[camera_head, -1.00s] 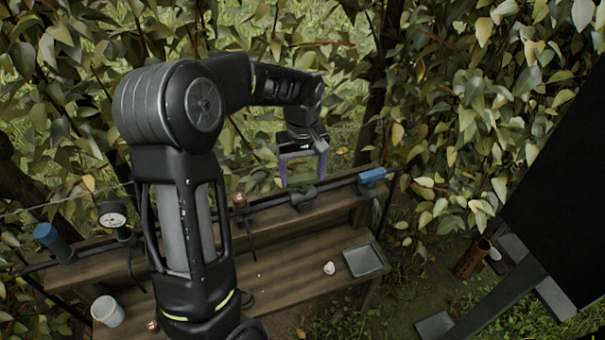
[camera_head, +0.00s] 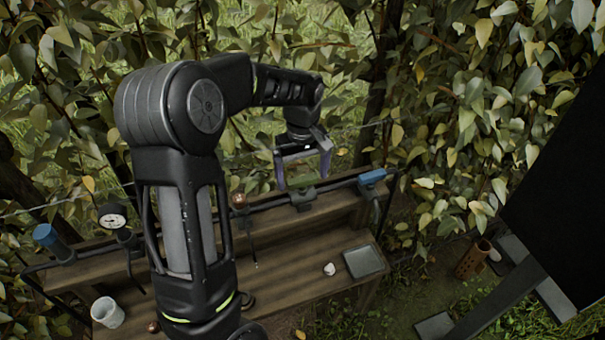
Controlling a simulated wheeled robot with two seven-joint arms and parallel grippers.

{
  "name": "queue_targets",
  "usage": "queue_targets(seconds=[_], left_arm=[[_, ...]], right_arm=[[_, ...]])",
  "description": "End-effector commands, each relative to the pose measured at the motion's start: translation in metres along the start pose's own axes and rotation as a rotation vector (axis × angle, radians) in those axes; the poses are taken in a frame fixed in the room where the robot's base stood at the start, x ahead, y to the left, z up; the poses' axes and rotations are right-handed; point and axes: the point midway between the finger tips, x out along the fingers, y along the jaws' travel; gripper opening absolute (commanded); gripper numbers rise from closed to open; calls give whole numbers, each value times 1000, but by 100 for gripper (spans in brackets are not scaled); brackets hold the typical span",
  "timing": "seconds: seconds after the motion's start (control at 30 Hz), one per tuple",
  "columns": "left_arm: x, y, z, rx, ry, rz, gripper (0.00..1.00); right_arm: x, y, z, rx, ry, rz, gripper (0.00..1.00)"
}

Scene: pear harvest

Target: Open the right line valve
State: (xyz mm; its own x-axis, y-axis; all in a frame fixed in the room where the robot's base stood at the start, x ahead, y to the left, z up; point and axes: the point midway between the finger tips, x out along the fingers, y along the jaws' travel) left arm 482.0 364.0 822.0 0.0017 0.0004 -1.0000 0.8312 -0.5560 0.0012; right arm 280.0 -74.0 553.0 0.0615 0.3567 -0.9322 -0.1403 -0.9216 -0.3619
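A dark pipe (camera_head: 335,183) runs along the back ledge of a wooden bench. A green valve-like fitting (camera_head: 303,200) sits on its right half. A blue capped part (camera_head: 372,178) stands at the pipe's right end, and a similar blue part (camera_head: 46,236) is at the far left. I cannot tell for certain which is the right line valve; the green fitting looks most like it. My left gripper (camera_head: 304,174) is open and empty, its two purple fingers pointing down above and behind the green fitting. Contact cannot be made out. My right gripper is not in view.
A round gauge (camera_head: 112,217) and a copper-coloured fitting (camera_head: 238,200) sit along the pipe. The bench (camera_head: 300,262) holds a white cup (camera_head: 107,312), a small white object (camera_head: 329,269) and a grey tray (camera_head: 364,261). Leaves crowd the back. A dark panel (camera_head: 565,190) stands at right.

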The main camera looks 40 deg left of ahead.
Motion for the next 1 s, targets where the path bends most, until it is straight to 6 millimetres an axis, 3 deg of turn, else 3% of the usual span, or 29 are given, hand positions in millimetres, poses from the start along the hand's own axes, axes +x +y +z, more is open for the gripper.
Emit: queue_targets(seconds=[0.37,0.8,1.0], left_arm=[[-4,0,0,2,-1,-1,95],[-67,1,0,1,1,2,95],[-78,0,0,1,-1,-1,95]], right_arm=[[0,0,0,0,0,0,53],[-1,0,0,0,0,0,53],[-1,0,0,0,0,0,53]])
